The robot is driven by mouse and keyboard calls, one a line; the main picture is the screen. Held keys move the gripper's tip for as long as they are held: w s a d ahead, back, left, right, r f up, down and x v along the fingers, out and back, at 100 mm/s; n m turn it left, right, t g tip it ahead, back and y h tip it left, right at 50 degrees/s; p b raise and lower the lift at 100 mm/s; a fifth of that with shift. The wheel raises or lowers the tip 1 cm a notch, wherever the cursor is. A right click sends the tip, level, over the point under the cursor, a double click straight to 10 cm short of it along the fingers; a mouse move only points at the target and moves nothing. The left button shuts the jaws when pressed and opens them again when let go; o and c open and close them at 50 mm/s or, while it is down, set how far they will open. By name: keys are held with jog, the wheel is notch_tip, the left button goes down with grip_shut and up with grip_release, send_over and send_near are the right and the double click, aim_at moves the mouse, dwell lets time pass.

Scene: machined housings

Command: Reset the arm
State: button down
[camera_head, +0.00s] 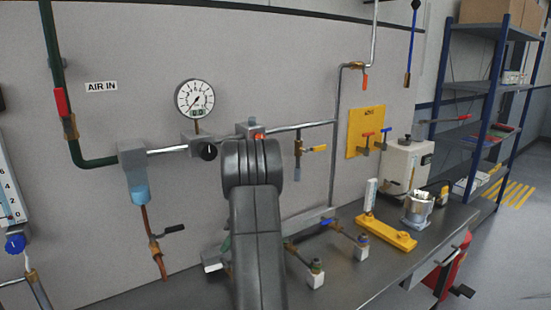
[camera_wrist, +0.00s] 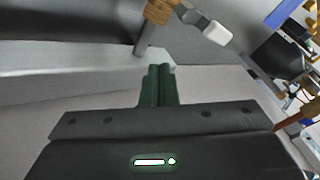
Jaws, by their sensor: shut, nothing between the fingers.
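My gripper (camera_wrist: 159,72) shows in the wrist view with its two dark green fingers together and nothing between them. Just beyond the fingertips are a grey pipe end with a brass-coloured fitting (camera_wrist: 160,11) and a white-tipped lever (camera_wrist: 216,32). I cannot tell whether the fingers touch them. In the head view my dark arm rises from the bottom centre in front of the wall piping and hides part of it. The gripper itself is mostly hidden behind the arm there.
A pressure gauge (camera_head: 195,98) and a horizontal pipe (camera_head: 303,126) are on the wall. The grey bench (camera_head: 335,285) carries small valves, a yellow fixture (camera_head: 386,232), a metal pot (camera_head: 418,208) and a white box (camera_head: 405,162). A blue shelf rack (camera_head: 487,100) stands right; floor beyond is open.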

jog(key=shift+s+a+n+g+b, duration=0.25)
jog(key=shift+a+n+g+b, duration=0.4)
jog(key=shift+n, duration=0.35)
notch_tip(320, 180, up, 6)
jog(key=s+d+n+b, duration=0.1)
jog(key=s+b, duration=0.2)
jog(key=b, duration=0.1)
jog(key=shift+m, duration=0.7)
jog(key=w+f+p, duration=0.1)
jog(key=f+p, duration=0.1)
jog(key=w+f+p, duration=0.1)
jog(key=p, duration=0.1)
jog(key=w+f+p, duration=0.1)
jog(key=f, duration=0.1)
jog(key=shift+w+a+f+p, duration=0.1)
jog(key=shift+a+f+p, duration=0.15)
jog(key=shift+f+p, duration=0.15)
jog(key=w+d+m+t+p, duration=0.2)
jog(key=w+d+m+t, duration=0.15)
jog(key=d+m, duration=0.3)
jog(key=s+b+v, duration=0.1)
jog(key=v, duration=0.9)
jog(key=shift+t, duration=0.3)
